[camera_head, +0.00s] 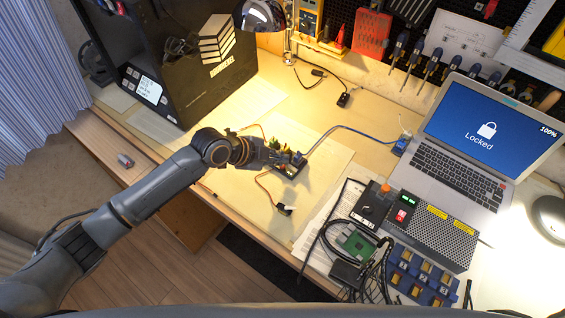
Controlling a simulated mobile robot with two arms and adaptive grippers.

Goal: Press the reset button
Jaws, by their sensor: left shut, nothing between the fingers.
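My left arm reaches in from the left over the workbench. My left gripper (298,159) is shut and empty, with its fingertips at a small dark circuit board (289,171) on the bench. The gripper covers part of this board, and I cannot tell whether the fingertips touch it. A blue cable and orange wires lead from the board. I cannot make out a reset button; it may be hidden under the fingers or too small to see. My right gripper is not in view.
A laptop (462,168) showing "Locked" stands at the right, with a power supply box (436,232) before it. A green board (357,243), black cables and a blue numbered holder (418,277) lie nearby. A black printer (190,60) stands back left; a lamp (262,14) overhangs.

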